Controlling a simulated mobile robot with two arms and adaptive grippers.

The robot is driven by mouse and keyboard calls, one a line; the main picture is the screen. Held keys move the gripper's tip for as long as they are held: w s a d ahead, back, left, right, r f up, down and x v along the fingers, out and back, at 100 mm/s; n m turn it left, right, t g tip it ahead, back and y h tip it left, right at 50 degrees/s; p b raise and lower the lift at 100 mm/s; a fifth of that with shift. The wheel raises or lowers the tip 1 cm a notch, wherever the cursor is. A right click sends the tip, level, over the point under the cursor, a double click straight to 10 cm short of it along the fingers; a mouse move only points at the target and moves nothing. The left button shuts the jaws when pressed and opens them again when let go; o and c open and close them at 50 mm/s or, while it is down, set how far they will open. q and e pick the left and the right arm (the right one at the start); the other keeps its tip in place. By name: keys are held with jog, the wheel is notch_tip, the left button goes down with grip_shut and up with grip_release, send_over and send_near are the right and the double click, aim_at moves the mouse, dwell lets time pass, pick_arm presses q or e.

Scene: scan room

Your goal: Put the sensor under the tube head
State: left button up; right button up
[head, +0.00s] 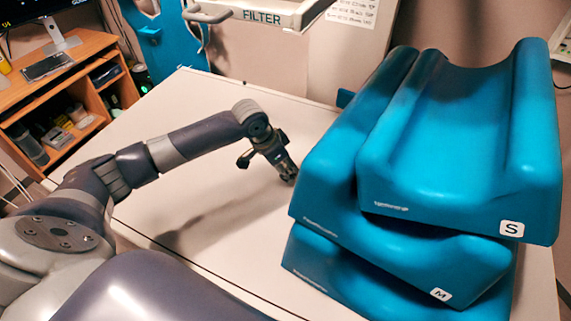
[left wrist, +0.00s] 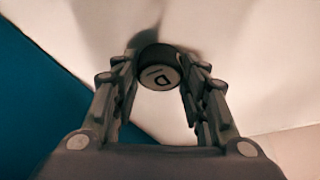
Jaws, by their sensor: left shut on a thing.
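My left gripper (head: 289,172) reaches over the white table, close to the left side of the blue cushions. In the left wrist view, my left gripper (left wrist: 160,80) is shut on a small dark round sensor (left wrist: 158,56) with a light face marked with a letter like D. The sensor sits between the fingertips; in the head view I cannot make it out clearly. A white housing marked FILTER (head: 262,16) hangs at the top, cut off by the frame; I cannot tell whether it is the tube head. My right gripper is not in view.
Several blue cushions (head: 455,150) marked S and M are stacked on the right of the white table (head: 190,110). The table's left and middle are clear. A wooden desk (head: 75,65) with a monitor and keyboard stands at the far left.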

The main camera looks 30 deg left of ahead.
pick_arm(q)
jog(key=shift+f, duration=0.1)
jog(key=o, duration=1.2)
jog(key=b+v, duration=0.1)
jog(key=v, duration=1.1)
